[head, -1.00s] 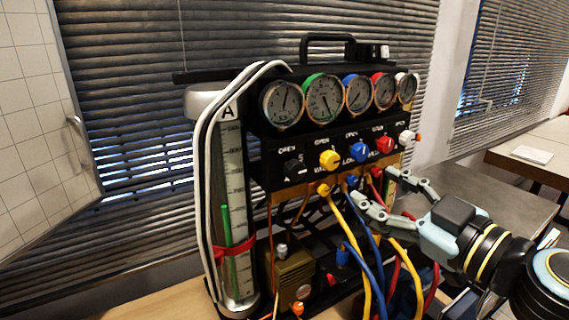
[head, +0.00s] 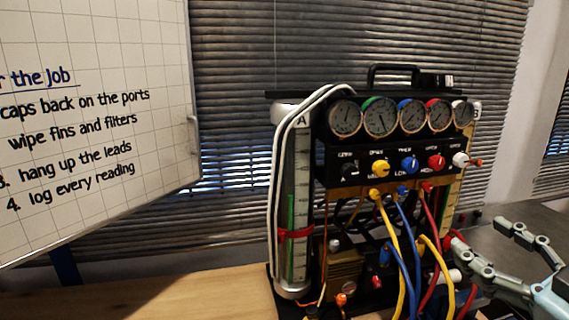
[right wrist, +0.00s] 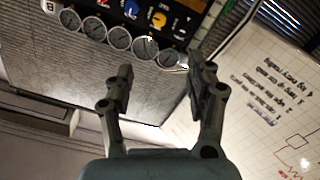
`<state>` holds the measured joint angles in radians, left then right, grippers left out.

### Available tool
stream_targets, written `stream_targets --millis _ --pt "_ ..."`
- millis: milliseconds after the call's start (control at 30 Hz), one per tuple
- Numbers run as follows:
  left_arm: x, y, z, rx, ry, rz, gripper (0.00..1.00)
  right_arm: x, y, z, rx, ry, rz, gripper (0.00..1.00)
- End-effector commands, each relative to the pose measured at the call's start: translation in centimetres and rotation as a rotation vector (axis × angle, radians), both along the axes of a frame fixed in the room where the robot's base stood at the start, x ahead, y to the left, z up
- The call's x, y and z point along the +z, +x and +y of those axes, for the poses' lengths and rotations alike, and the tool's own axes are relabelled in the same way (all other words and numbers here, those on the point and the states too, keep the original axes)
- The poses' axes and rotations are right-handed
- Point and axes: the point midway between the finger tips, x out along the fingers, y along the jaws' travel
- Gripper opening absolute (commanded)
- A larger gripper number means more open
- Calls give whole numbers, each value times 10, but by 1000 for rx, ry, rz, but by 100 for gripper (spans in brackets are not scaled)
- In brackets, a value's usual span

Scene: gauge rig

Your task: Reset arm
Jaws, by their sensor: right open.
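My right gripper (head: 478,250) is at the lower right of the head view, its two fingers spread apart with nothing between them. It stands to the right of the gauge rig (head: 340,176), apart from its row of knobs. In the right wrist view the open fingers (right wrist: 160,90) show over a grey surface, with the rig's gauges (right wrist: 118,38) upside down beyond them. The rig carries several round dials and coloured knobs, including a yellow knob (head: 380,167), a blue knob (head: 410,164) and a red knob (head: 436,161). My left gripper is not in view.
Yellow, blue and red hoses (head: 396,250) hang in front of the rig. A clear tube with a green column (head: 291,225) stands at its left. A whiteboard (head: 90,130) with writing hangs at the left. The wooden table (head: 150,295) is bare at the front left.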

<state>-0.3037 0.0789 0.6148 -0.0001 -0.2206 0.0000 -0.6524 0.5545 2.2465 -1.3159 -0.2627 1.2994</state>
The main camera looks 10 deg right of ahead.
Motion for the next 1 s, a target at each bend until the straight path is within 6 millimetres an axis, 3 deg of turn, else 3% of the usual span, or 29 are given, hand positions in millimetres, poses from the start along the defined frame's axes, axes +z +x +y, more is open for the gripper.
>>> stream_targets --millis 100,367,567,767,867,1000 --pt "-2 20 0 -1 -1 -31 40 -13 1 -4 -11 -1 16 55" --pt "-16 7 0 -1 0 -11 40 -58 3 -21 -54 -8 79 55" --pt "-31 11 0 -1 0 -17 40 -116 3 -40 -107 -14 159 55" --pt "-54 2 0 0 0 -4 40 -203 -5 -66 -179 -18 283 55" --pt "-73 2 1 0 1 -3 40 -269 -16 -82 -229 -12 378 55" --pt "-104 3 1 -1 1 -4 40 -383 -47 -101 -305 4 552 55"
